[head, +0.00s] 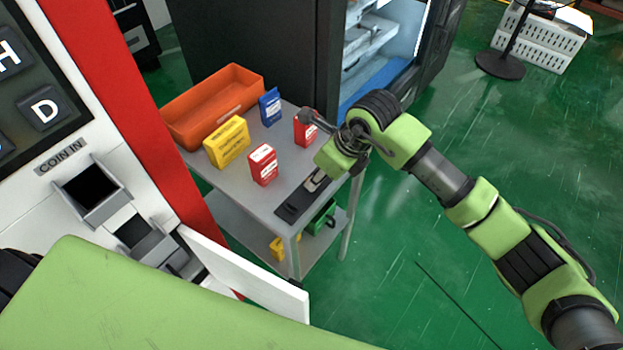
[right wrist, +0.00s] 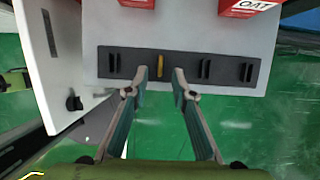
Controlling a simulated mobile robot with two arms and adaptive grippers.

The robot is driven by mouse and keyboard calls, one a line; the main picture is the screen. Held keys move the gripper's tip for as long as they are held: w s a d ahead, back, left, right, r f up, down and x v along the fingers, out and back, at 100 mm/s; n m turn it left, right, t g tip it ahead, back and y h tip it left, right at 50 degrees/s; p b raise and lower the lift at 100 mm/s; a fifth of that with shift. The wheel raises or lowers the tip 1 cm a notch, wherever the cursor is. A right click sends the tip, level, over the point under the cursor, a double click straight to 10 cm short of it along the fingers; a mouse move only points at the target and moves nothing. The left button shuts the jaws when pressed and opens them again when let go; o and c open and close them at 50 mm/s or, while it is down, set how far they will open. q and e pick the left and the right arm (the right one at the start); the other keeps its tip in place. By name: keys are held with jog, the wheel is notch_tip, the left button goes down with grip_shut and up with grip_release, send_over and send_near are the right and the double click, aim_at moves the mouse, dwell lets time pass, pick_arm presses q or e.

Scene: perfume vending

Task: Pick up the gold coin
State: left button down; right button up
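The gold coin (right wrist: 161,66) stands on edge in a slot of a dark holder (right wrist: 185,58) near the table's edge in the right wrist view. The holder also shows in the head view (head: 292,209) as a dark strip, where I cannot make out the coin. My right gripper (right wrist: 160,74) is open, and its two fingertips lie on either side of the coin's line in the right wrist view. No contact shows. In the head view my right gripper (head: 322,178) is over the holder, with its fingertips hard to see. My left gripper is not in view.
The grey table (head: 222,181) also holds an orange bin (head: 215,108), a yellow box (head: 227,142), a blue box (head: 270,107) and red boxes (head: 263,165). A red and white machine with a coin inlet (head: 97,200) stands left. A dark cabinet is behind.

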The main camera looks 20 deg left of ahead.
jog(key=shift+x, duration=1.1)
grip_shut()
